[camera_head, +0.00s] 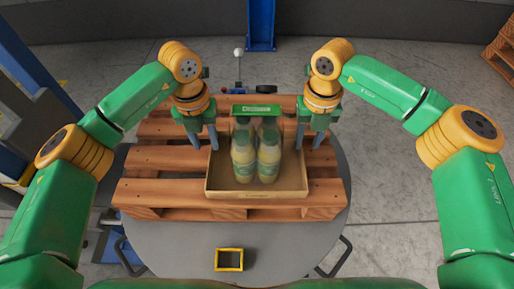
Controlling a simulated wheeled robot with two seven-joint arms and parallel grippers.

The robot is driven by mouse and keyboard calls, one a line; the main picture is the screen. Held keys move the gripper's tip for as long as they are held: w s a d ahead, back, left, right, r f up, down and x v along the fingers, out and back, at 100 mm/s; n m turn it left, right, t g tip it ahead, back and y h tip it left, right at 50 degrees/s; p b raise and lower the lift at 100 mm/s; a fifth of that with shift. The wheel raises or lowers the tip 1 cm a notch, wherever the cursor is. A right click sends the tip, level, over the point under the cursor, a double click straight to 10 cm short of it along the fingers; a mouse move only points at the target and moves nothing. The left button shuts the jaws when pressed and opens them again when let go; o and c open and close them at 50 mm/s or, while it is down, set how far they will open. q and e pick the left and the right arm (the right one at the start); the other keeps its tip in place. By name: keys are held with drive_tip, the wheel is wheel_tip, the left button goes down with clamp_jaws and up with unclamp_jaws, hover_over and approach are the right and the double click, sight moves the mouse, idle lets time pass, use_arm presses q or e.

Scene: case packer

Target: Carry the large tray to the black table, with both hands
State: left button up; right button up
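The large tray (214,188) is a shallow tan box on a wooden pallet, with several pale yellow-green bottles (243,160) standing in it. A green panel (255,109) shows at its back. My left gripper (204,146) is at the tray's left side near the back, fingers pointing down and spread apart. My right gripper (309,146) is at the right side in the same way, fingers also apart. The fingers appear to be around the side walls, but I cannot tell whether they touch. No black table is clearly in view.
The wooden pallet (155,188) lies on a round grey table (190,240) with dark handles. A small yellow-rimmed square (229,251) is on its front part. A blue post (261,25) stands behind, and another wooden pallet (503,48) is at far right. Grey floor is open to the right.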

sight(292, 183)
use_arm(q)
drive_tip(key=shift+s+r, duration=0.15)
drive_tip(key=shift+s, duration=0.15)
use_arm(e)
drive_tip(key=shift+s+r, duration=0.1)
drive_tip(key=shift+s, duration=0.25)
use_arm(q)
drive_tip(key=shift+s, duration=0.15)
use_arm(e)
drive_tip(key=shift+s, duration=0.15)
use_arm(q)
drive_tip(key=f, duration=0.6)
drive_tip(key=shift+w+f, duration=0.2)
drive_tip(key=shift+f, duration=0.05)
use_arm(e)
drive_tip(key=f, duration=0.6)
drive_tip(key=shift+w+f, duration=0.2)
drive_tip(key=shift+f, duration=0.05)
use_arm(q)
drive_tip(key=shift+f, duration=0.3)
use_arm(e)
drive_tip(key=shift+f, duration=0.3)
use_arm(q)
clamp_jaws()
use_arm(e)
clamp_jaws()
drive_tip(key=shift+r, duration=0.1)
